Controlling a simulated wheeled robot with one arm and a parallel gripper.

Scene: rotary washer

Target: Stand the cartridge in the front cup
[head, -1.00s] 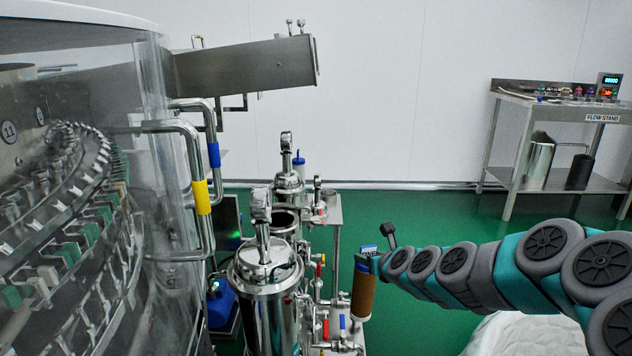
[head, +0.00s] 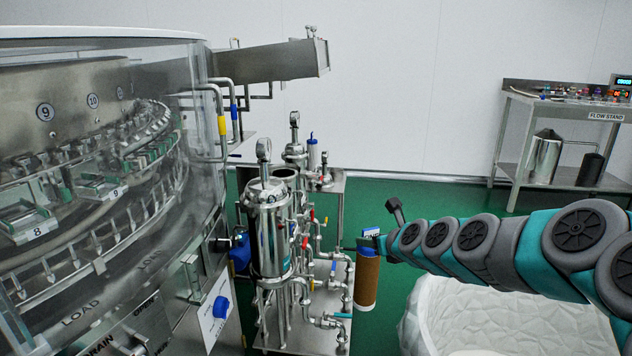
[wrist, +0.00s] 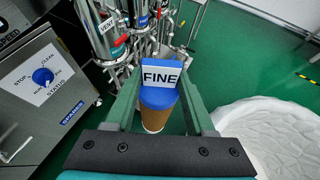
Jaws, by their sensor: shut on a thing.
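The cartridge (head: 367,280) is a brown cylinder with a blue cap and a tag reading FINE. It hangs upright, right of the steel filter skid, over the green floor. My gripper (head: 370,242) is shut on its capped top. In the wrist view the cartridge (wrist: 156,112) sits between the green fingers of my gripper (wrist: 157,95). On the skid, a tall steel housing with a gauge on its lid (head: 270,235) stands nearest. Just behind it is an open-topped steel cup (head: 285,173), its inside mostly hidden. I cannot tell which is the front cup.
The glass-walled rotary washer (head: 90,170) fills the left. Pipes and valves (head: 320,270) line the skid's right side. A large white rounded container (head: 480,315) stands below my arm. The flow stand (head: 560,95) is at the back right. Green floor between is open.

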